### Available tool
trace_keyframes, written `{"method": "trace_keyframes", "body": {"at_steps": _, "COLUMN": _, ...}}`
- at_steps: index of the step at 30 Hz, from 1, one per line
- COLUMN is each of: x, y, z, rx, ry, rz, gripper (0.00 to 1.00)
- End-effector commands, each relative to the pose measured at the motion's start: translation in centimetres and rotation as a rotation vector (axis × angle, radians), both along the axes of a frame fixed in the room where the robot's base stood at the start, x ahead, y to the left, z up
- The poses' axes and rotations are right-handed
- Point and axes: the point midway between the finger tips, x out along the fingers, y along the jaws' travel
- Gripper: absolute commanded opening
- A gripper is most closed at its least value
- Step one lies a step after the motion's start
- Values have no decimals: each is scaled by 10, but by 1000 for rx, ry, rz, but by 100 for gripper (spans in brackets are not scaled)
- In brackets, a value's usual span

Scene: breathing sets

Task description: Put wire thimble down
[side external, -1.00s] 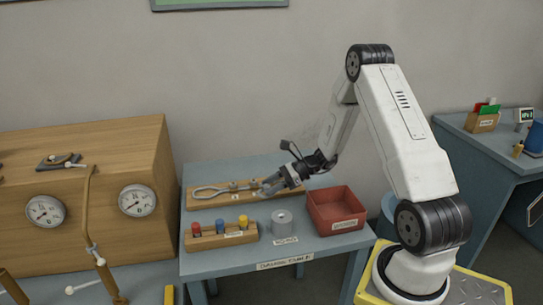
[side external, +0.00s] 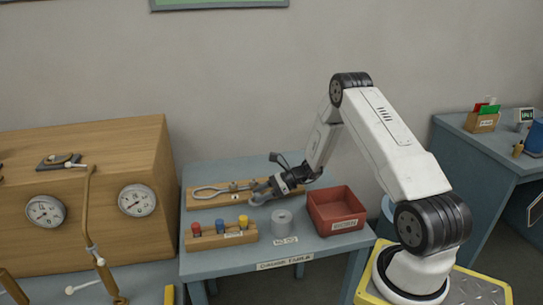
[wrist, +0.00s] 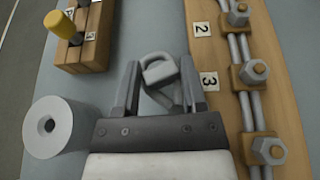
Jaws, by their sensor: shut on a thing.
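My gripper (side external: 268,188) reaches in from the right over the blue table, beside the wooden board. It also shows in the wrist view (wrist: 160,80). Its two fingers are shut on the wire thimble (wrist: 159,71), a small grey metal loop, whose lower part is partly hidden between the fingers. In the wrist view the thimble is close to the left edge of the board, near the labels 2 and 3. I cannot tell whether it touches the table.
The wooden board (side external: 200,204) carries a looped wire rope (side external: 205,192) with several nutted clips (wrist: 262,70). A grey roll (side external: 282,221), a red bin (side external: 335,209) and a block with coloured pegs (side external: 210,240) stand nearby. Bare blue table (wrist: 110,80) lies between block and board.

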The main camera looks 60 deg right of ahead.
Motion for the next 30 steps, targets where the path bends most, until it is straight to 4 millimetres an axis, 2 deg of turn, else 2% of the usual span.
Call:
{"method": "trace_keyframes", "body": {"at_steps": 3, "x": -1, "y": 1, "z": -14, "rx": 2, "ry": 2, "rz": 0, "gripper": 0}}
{"method": "trace_keyframes", "body": {"at_steps": 8, "x": -1, "y": 0, "z": -26, "rx": 1, "ry": 2, "rz": 0, "gripper": 0}}
{"method": "trace_keyframes", "body": {"at_steps": 22, "x": -1, "y": 0, "z": -30, "rx": 0, "ry": 1, "rz": 0, "gripper": 0}}
{"method": "trace_keyframes", "body": {"at_steps": 23, "x": -1, "y": 0, "z": -31, "rx": 0, "ry": 1, "rz": 0, "gripper": 56}}
{"method": "trace_keyframes", "body": {"at_steps": 24, "x": -1, "y": 0, "z": -30, "rx": -1, "ry": 1, "rz": 0, "gripper": 68}}
{"method": "trace_keyframes", "body": {"at_steps": 30, "x": -1, "y": 0, "z": -30, "rx": 0, "ry": 1, "rz": 0, "gripper": 68}}
